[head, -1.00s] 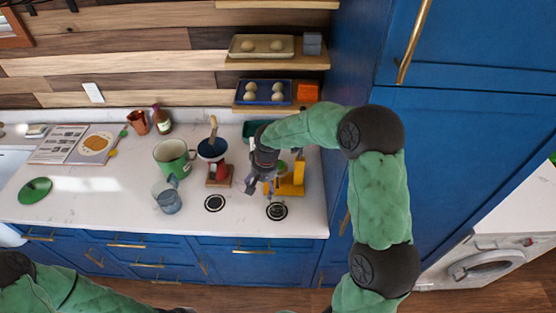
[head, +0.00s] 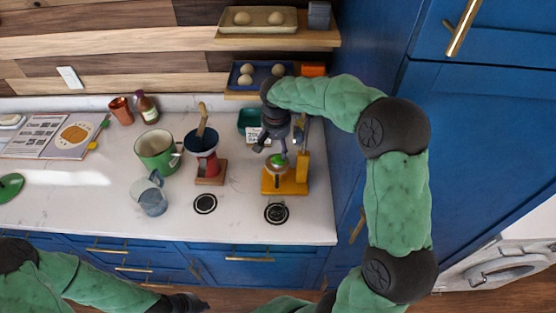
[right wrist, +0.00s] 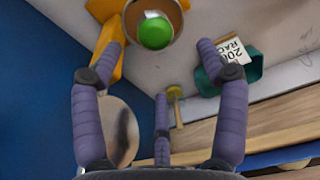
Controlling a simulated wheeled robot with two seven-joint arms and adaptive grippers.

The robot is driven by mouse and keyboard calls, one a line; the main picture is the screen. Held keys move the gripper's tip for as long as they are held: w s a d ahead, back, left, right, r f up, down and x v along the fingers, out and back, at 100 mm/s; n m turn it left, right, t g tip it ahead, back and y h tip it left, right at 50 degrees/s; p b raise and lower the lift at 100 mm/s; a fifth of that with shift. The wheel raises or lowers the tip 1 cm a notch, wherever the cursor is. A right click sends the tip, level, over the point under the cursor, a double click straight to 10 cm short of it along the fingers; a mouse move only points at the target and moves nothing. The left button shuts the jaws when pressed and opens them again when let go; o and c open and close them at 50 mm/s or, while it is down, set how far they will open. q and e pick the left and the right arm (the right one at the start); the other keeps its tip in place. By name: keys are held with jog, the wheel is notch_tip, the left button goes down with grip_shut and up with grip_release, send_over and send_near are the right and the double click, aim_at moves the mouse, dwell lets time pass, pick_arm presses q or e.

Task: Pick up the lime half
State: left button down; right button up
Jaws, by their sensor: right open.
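The lime half (head: 279,160) looks like a small bright green dome. It sits in a round metal cup on the yellow stand (head: 285,186) at the right end of the counter. In the right wrist view the lime half (right wrist: 156,32) shows at the top, beyond my fingertips. My right gripper (head: 274,143) is open and empty, just behind and above the lime half, apart from it in the right wrist view (right wrist: 160,58). My left gripper (head: 187,302) is low at the bottom edge, away from the counter objects; its fingers are not clear.
Left of the stand are a red-based grinder (head: 210,166), a green pot (head: 155,150) and a clear jug (head: 152,196). A teal box with a card (head: 248,121) stands behind. The blue cabinet (head: 345,130) closes off the right. Shelves with eggs hang above.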

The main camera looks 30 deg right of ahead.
aim_at(278, 158)
jog(key=shift+w+d+f, duration=0.1)
jog(key=shift+w+f, duration=0.05)
jog(key=shift+f, duration=0.45)
jog(key=shift+w+d+f, duration=0.1)
jog(key=shift+f, duration=0.5)
jog(key=f, duration=0.4)
jog(key=shift+s+d, duration=0.15)
jog(key=shift+d, duration=0.1)
jog(key=shift+f, duration=0.55)
jog(key=shift+r, duration=0.15)
jog(key=c, duration=1.1)
jog(key=shift+c, duration=1.1)
